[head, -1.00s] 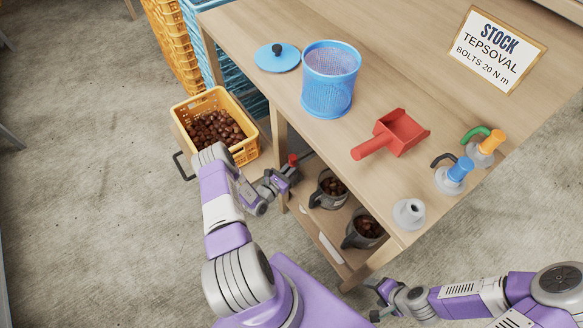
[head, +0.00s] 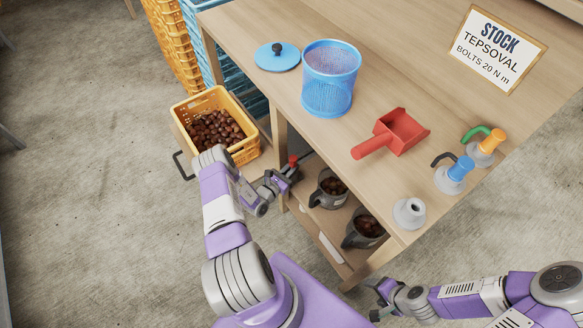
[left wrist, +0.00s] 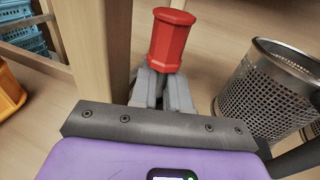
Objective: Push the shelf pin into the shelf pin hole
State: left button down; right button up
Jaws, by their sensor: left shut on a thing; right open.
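The shelf pin is a red faceted piece (head: 293,160), and it also shows large at the top of the left wrist view (left wrist: 171,42). My left gripper (head: 289,173) is shut on it below the table top, beside the wooden leg (head: 281,150). In the left wrist view the grey fingers (left wrist: 162,88) hold the pin's lower end, just right of the leg (left wrist: 95,45). The shelf pin hole is not visible in either view. I cannot tell whether the pin touches the leg. My right gripper (head: 378,300) is open and empty near the table's front corner.
Grey mesh cups (head: 332,187) with chestnuts stand on the lower shelf; one is close right of the fingers in the wrist view (left wrist: 268,90). A yellow crate of chestnuts (head: 246,150) is left of the leg.

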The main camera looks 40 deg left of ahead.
pick_arm(q)
jog(key=shift+f, duration=0.8)
jog(key=c, duration=1)
grip_release()
jog(key=shift+c, duration=0.2)
jog(key=shift+d+f, duration=0.1)
jog(key=shift+s, duration=0.15)
jog(key=s+p, duration=0.2)
jog(key=s, duration=0.5)
jog(key=shift+s+r, duration=0.2)
jog(key=shift+r, duration=0.15)
